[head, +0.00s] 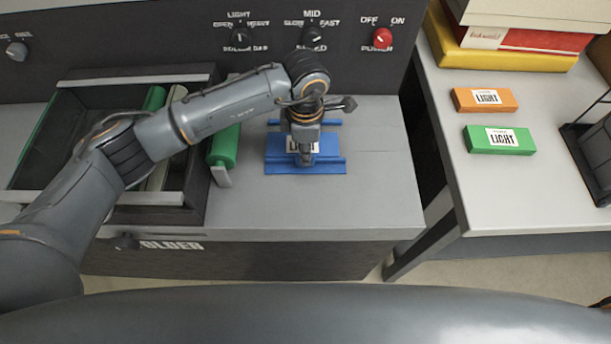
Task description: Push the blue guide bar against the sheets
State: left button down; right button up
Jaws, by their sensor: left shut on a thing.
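The blue guide bar (318,168) lies on the grey machine top, in the middle of the head view. It has a raised strip along its front and a white label that is partly hidden by my gripper. Another blue strip (331,122) shows behind it, mostly covered by my wrist. My left gripper (305,158) points down onto the blue piece and is shut on it. I cannot make out any sheets here; the arm hides part of this spot. My right gripper is not in view.
A dark open tray (195,205) with green rollers (224,148) stands to the left. A panel with knobs, one a red power knob (382,38), rises behind. On the right table (480,200) lie an orange box (484,99) and a green box (499,140). The machine top right of the bar is clear.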

pick_arm(q)
jog(key=w+b, duration=0.1)
jog(key=w, duration=0.1)
jog(key=shift+w+f+b, duration=0.3)
jog(key=shift+w+b, duration=0.05)
jog(key=shift+w, duration=0.05)
jog(key=shift+w+r, duration=0.15)
jog(key=shift+w, duration=0.1)
jog(key=shift+w+r, duration=0.1)
jog(key=shift+r, duration=0.15)
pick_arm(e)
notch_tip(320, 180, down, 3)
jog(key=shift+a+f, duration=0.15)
pick_arm(q)
jog(key=c, duration=1.3)
grip_release()
jog(key=shift+w, duration=0.1)
jog(key=shift+w+f, duration=0.1)
notch_tip(320, 180, up, 12)
